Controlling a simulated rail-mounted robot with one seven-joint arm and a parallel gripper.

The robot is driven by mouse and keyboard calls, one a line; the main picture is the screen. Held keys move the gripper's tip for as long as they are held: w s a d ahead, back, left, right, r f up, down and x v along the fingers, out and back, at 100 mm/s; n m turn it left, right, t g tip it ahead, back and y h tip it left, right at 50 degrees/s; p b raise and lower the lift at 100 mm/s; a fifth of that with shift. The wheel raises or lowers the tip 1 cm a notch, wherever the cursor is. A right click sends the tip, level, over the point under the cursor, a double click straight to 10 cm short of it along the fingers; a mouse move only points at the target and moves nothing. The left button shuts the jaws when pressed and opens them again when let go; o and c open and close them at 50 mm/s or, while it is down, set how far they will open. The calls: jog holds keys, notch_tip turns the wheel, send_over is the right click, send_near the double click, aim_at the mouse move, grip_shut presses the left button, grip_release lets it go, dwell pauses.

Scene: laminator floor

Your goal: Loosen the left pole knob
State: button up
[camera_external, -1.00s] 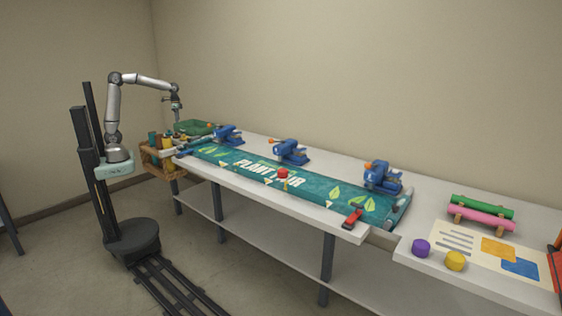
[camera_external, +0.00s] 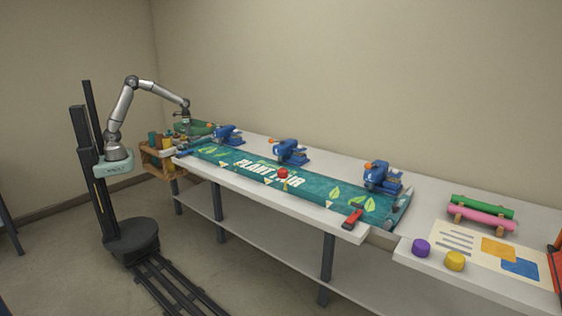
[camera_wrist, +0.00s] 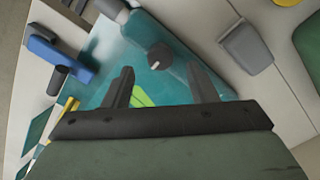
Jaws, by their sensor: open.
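In the wrist view a dark round knob (camera_wrist: 160,56) with a pale mark on its face sits by a teal tube-like edge. It lies just past the tips of my gripper (camera_wrist: 162,76), roughly between them in the picture. My two fingers are apart with nothing between them, and no contact with the knob shows. In the external view my gripper (camera_external: 187,118) is above the far left end of the table, over the left end of the teal "PLANT FAIR" banner (camera_external: 220,158). The knob is too small to make out there.
Blue grommet-press-like tools (camera_external: 289,151) stand along the banner's back edge. In the wrist view a grey block (camera_wrist: 245,47) lies right of the knob and a blue part (camera_wrist: 58,58) left.

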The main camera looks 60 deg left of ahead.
aim_at(189, 140)
jog(key=shift+f, duration=2.2)
jog(key=c, duration=1)
jog(key=shift+o, duration=0.2)
